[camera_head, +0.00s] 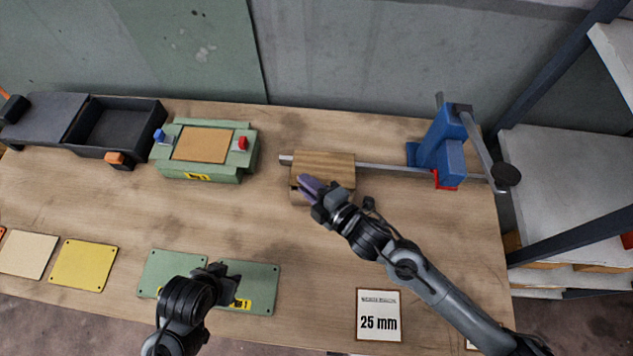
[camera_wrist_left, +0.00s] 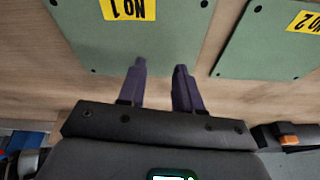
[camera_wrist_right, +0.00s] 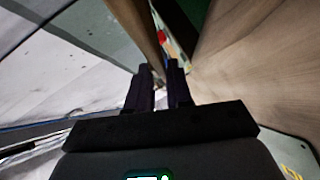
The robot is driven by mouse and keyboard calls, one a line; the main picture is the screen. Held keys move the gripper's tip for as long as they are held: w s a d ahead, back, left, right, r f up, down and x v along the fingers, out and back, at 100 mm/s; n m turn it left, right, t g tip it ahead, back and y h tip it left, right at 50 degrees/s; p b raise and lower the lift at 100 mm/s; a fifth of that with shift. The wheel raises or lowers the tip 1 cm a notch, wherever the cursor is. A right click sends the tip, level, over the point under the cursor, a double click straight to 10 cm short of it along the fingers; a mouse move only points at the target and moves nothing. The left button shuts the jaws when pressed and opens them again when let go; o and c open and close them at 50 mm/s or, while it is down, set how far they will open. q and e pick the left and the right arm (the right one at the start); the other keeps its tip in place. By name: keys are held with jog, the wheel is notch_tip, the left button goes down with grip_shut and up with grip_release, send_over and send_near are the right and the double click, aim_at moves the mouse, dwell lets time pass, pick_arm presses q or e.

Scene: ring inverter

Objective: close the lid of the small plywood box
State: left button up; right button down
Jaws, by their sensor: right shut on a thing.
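The small plywood box (camera_head: 325,163) stands at the back middle of the bench, beside a metal rail. In the right wrist view the fingertips (camera_wrist_right: 159,68) meet at a wooden strip (camera_wrist_right: 137,25); the exact grip and the lid's angle are hard to tell. My left gripper (camera_head: 230,284) hovers near the front plates, open and empty; its parted fingers show in the left wrist view (camera_wrist_left: 160,72).
A blue clamp (camera_head: 440,145) stands right of the box on the rail (camera_head: 390,169). A green fixture (camera_head: 204,150) and a black open bin (camera_head: 113,128) lie left. Green plates (camera_head: 262,275), a yellow plate (camera_head: 83,265) and a "25 mm" card (camera_head: 378,315) lie in front.

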jog(key=shift+s+d+f, duration=0.1)
jog(key=shift+f, duration=0.5)
jog(key=shift+s+d+f, duration=0.1)
jog(key=shift+f, duration=0.5)
jog(key=c, duration=1.2)
grip_release()
jog(key=shift+c, duration=0.2)
